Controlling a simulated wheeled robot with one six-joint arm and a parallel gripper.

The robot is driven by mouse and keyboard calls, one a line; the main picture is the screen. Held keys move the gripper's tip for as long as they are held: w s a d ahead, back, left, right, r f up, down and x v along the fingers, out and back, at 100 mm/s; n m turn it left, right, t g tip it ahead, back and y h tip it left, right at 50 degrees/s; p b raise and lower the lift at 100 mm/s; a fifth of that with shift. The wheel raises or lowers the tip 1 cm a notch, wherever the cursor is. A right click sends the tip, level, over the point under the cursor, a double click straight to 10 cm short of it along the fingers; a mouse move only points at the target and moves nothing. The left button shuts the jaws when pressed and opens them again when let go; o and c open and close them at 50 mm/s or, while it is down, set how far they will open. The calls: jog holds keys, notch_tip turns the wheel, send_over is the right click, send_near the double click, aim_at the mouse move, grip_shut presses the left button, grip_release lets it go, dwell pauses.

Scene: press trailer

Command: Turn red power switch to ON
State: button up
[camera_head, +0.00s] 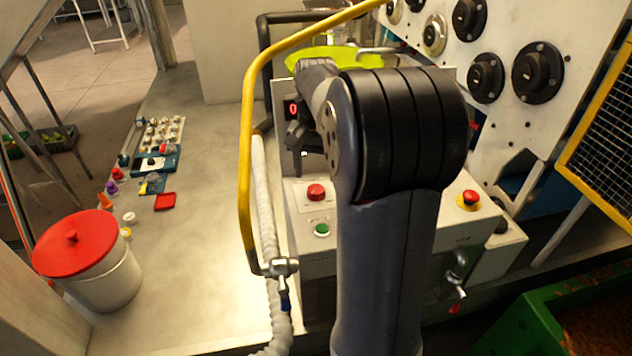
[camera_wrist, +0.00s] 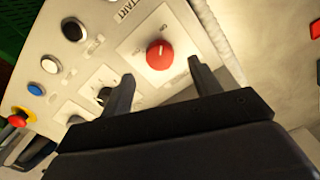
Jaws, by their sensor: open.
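The red power switch (camera_wrist: 160,54) is a round red knob with a pale line on it, on a square white plate with small lettering. In the head view, a red knob (camera_head: 316,192) that appears to be the same one sits at the left of the sloped control panel. My gripper (camera_wrist: 160,67) is open and empty, its two dark fingers spread to either side of the knob's lower edge in the picture. They look apart from the knob; the depth between them is hard to tell. In the head view, my gripper (camera_head: 303,150) is above the knob, partly hidden by my arm.
A green button (camera_head: 321,229) is below the knob. A red emergency stop (camera_head: 468,199) is at the panel's right. Black (camera_wrist: 73,30), white (camera_wrist: 49,64) and blue (camera_wrist: 35,89) buttons share the panel. A yellow rail (camera_head: 245,150) and a pale hose (camera_head: 262,195) stand left of the panel.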

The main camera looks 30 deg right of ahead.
aim_at(316, 188)
notch_tip(316, 188, up, 6)
dwell(0.5)
notch_tip(316, 188, down, 11)
jog(key=shift+r, duration=0.15)
dwell(0.3)
jog(key=shift+r, duration=0.15)
